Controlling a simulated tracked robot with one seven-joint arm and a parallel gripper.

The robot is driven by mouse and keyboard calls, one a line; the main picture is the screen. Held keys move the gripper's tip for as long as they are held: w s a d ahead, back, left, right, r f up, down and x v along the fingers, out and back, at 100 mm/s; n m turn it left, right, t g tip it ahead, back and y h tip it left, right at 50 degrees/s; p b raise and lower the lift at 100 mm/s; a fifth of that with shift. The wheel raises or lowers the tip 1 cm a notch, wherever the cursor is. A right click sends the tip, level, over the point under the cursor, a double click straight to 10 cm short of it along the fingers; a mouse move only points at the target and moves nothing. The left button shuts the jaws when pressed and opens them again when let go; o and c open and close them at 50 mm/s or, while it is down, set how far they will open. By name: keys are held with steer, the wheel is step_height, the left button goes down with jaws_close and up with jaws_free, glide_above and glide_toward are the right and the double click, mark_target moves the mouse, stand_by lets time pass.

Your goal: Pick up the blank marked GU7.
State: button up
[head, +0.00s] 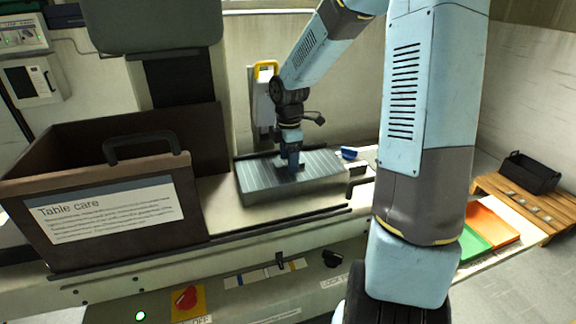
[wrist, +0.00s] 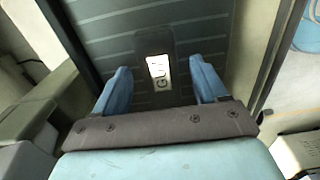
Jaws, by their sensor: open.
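A dark grey block (wrist: 154,42) with a white label lies on the ribbed grey plate (wrist: 100,35) in the wrist view. The marks on its label are too small to read, so I cannot tell whether it is GU7. My gripper (wrist: 159,72) is open, with one blue finger on each side of the block and a gap on both sides. In the head view my gripper (head: 290,168) points down at the middle of the ribbed plate (head: 257,185), and the block is hidden there.
A brown box (head: 115,238) labelled "Table care" stands left of the plate. A small blue item (head: 348,153) lies at its right. Farther right are a wooden pallet (head: 556,222) with a black bin (head: 532,174), an orange tray (head: 493,226) and a green tray (head: 472,245).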

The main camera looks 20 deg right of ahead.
steer(key=shift+c, duration=0.2)
jaws_close()
stand_by(0.6)
